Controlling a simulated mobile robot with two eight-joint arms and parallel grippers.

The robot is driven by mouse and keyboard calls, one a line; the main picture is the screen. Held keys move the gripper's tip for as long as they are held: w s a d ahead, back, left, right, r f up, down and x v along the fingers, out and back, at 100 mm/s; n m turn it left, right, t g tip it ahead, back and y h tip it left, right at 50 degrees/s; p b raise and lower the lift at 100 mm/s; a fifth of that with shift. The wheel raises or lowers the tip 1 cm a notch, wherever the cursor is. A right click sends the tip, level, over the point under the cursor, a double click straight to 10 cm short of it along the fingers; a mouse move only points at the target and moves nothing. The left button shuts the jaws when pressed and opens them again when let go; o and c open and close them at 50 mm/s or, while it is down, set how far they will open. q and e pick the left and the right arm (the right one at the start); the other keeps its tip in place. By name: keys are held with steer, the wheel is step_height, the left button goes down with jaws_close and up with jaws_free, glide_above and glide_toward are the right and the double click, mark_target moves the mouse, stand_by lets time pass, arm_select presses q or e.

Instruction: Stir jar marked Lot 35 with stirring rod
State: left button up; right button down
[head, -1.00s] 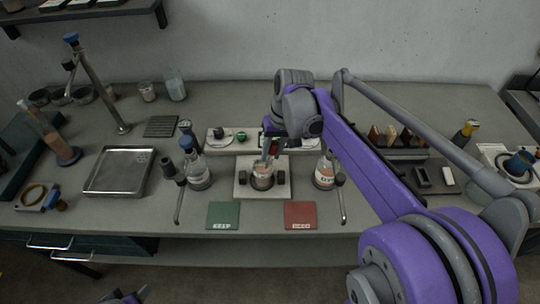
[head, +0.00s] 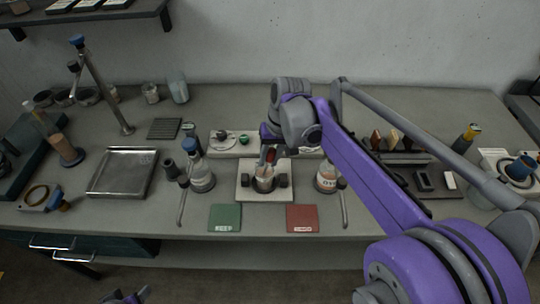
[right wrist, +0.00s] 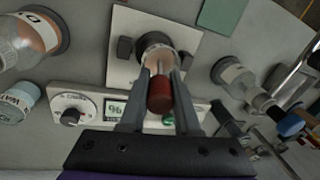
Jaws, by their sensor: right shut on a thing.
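A small jar (head: 263,184) with pinkish contents stands between dark clamps on a pale square plate (head: 245,193). It also shows in the right wrist view (right wrist: 155,42); its lot marking is not readable. My right gripper (head: 267,157) is over this jar. It is shut on the red handle of the stirring rod (right wrist: 160,95), whose thin grey shaft points into the jar mouth. The depth of the rod's tip is hidden. A purple and grey part of my left arm (head: 126,297) shows at the bottom edge; its jaws cannot be made out.
A stoppered flask (head: 201,180) stands left of the plate, and a labelled jar (head: 326,179) stands right. A control panel with a knob and display (right wrist: 88,107) is behind. Green (head: 225,217) and red (head: 302,217) mats lie in front. A metal tray (head: 122,173) is at left.

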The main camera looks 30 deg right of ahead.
mark_target(274, 150)
steer(key=shift+s+d, duration=0.1)
steer(key=shift+d, duration=0.2)
arm_select(q)
steer(key=shift+d, duration=0.1)
arm_select(e)
steer(key=shift+s+d+r+p, duration=0.15)
steer(key=shift+r+p, duration=0.35)
steer(key=shift+r, duration=0.4)
steer(key=shift+w+d+r+p, duration=0.1)
steer(key=shift+r+p, duration=0.35)
steer(key=shift+r, duration=0.4)
steer(key=shift+s+d+r+p, duration=0.15)
steer(key=shift+r+p, duration=0.2)
steer(key=shift+r, duration=0.4)
steer(key=shift+s+d+r+p, duration=0.1)
steer(key=shift+r+p, duration=0.25)
steer(key=shift+r, duration=0.4)
steer(key=shift+s+d+r+p, duration=0.15)
steer(key=shift+r+p, duration=0.2)
steer(key=shift+r, duration=0.4)
arm_select(q)
steer(key=w+r, duration=0.3)
steer(key=r, duration=0.2)
steer(key=shift+r+t, duration=0.3)
steer(key=shift+r, duration=0.1)
arm_select(e)
steer(key=shift+w, duration=0.15)
steer(key=shift+f, duration=0.1)
